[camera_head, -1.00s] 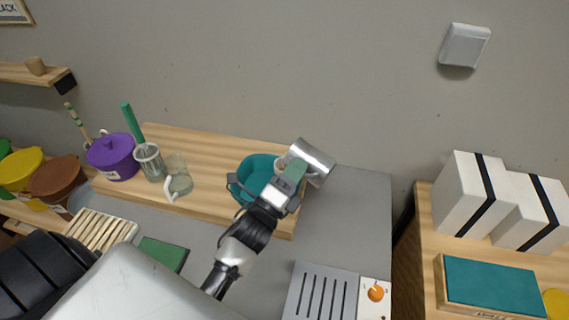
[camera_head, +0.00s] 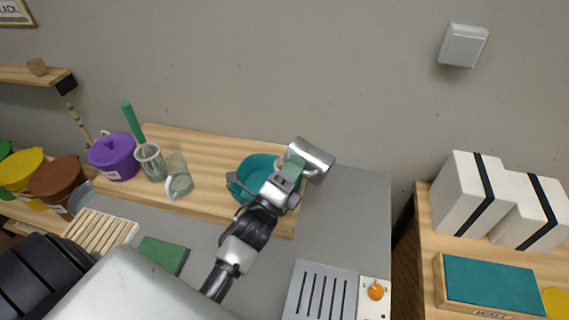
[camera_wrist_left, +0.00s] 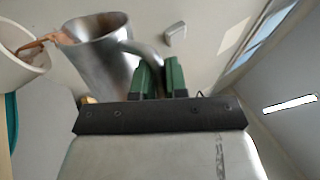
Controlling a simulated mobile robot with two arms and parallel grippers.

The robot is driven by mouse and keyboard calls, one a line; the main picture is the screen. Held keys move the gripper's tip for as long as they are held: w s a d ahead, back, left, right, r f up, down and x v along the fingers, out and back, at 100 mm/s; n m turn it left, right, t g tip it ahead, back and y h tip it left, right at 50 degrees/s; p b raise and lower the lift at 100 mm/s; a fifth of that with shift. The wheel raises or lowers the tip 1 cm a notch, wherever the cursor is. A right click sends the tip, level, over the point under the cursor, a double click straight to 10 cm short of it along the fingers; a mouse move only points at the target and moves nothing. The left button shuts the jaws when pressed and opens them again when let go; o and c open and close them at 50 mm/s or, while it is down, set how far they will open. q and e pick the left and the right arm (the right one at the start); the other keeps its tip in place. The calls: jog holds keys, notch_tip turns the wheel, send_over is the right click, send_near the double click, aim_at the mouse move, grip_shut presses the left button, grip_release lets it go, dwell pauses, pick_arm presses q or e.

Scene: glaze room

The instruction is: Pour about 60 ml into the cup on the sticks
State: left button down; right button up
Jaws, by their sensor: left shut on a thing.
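A shiny metal pitcher (camera_head: 316,156) is tilted at the right end of the wooden board. My left gripper (camera_head: 293,170) is shut on its handle; in the left wrist view the green finger pads (camera_wrist_left: 160,78) close on the handle of the pitcher (camera_wrist_left: 103,55). A brown stream runs from the pitcher's lip to a pale cup (camera_wrist_left: 15,72), cut off by the left edge. In the head view only a sliver of the cup (camera_head: 281,160) shows, over the teal bowl (camera_head: 250,173). The sticks under the cup are hidden, as is the level in it. My right gripper is out of view.
A glass mug (camera_head: 178,183), a patterned cup with a green-handled tool (camera_head: 150,160) and a purple pot (camera_head: 113,157) stand left on the board. A slatted rack (camera_head: 100,230), green block (camera_head: 163,254) and grey scale-like device with orange knob (camera_head: 320,292) are nearer. Grey counter right of the board is clear.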

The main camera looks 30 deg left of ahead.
pick_arm(q)
jog(key=shift+d+r, duration=0.1)
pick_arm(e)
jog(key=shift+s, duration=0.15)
pick_arm(q)
jog(key=shift+r+n+y, duration=0.15)
jog(key=shift+n+y, duration=0.25)
jog(key=shift+n, duration=0.2)
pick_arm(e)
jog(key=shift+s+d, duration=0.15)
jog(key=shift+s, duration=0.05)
pick_arm(q)
jog(key=shift+s, duration=0.15)
